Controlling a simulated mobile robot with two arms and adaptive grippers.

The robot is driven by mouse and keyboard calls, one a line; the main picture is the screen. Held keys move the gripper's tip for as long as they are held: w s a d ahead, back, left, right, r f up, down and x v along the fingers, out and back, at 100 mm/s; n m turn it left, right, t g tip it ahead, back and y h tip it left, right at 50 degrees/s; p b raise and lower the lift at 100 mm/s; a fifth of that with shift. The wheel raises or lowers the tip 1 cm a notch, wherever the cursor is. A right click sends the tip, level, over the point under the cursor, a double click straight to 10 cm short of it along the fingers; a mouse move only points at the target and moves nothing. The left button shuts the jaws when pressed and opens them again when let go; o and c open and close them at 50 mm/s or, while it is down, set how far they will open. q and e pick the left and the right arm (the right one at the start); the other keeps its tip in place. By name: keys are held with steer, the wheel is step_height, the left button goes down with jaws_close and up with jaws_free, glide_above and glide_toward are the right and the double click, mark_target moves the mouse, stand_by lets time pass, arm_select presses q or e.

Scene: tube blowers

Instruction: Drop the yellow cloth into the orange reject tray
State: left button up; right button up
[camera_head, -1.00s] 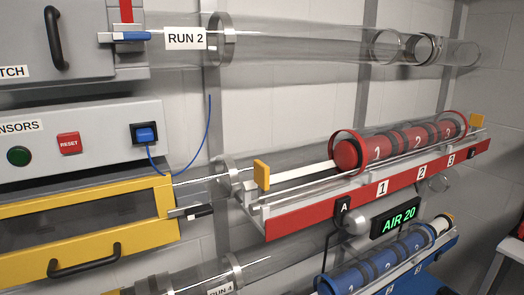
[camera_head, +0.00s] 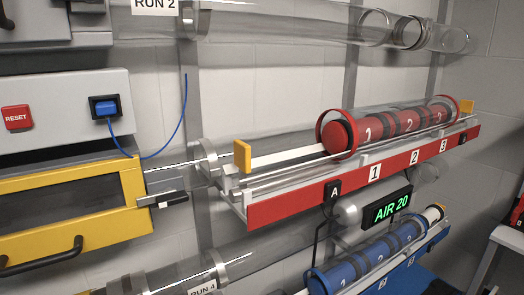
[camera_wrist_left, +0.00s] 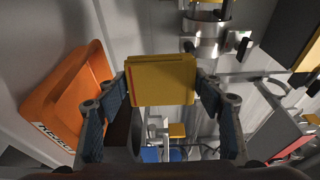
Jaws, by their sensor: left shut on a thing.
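The yellow cloth (camera_wrist_left: 160,80) is a folded, flat square held up in the left wrist view. My left gripper (camera_wrist_left: 161,92) is shut on it, with one dark padded finger at each side edge. The orange reject tray (camera_wrist_left: 70,95) is at the left of the left wrist view, beside the left finger and apart from the cloth. Its front carries a white label, partly cut off from reading. Neither gripper, the cloth nor the tray shows in the head view. My right gripper is not in view.
In the head view a red rack (camera_head: 290,203) holds a clear tube with red numbered carriers (camera_head: 395,124). A blue carrier set (camera_head: 365,262) lies below it. A yellow-framed hatch (camera_head: 125,185) and a grey panel with a red reset button (camera_head: 17,118) are at left.

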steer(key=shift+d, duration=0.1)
arm_select(q)
steer(key=o, duration=1.1)
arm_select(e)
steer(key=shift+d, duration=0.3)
arm_select(q)
steer(key=shift+s, duration=0.1)
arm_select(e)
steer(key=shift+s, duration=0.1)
arm_select(q)
steer(key=v, duration=1.1)
steer(key=shift+s, duration=0.4)
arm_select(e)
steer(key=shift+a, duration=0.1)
arm_select(q)
steer(key=shift+s+d, duration=0.1)
steer(key=shift+d, duration=0.05)
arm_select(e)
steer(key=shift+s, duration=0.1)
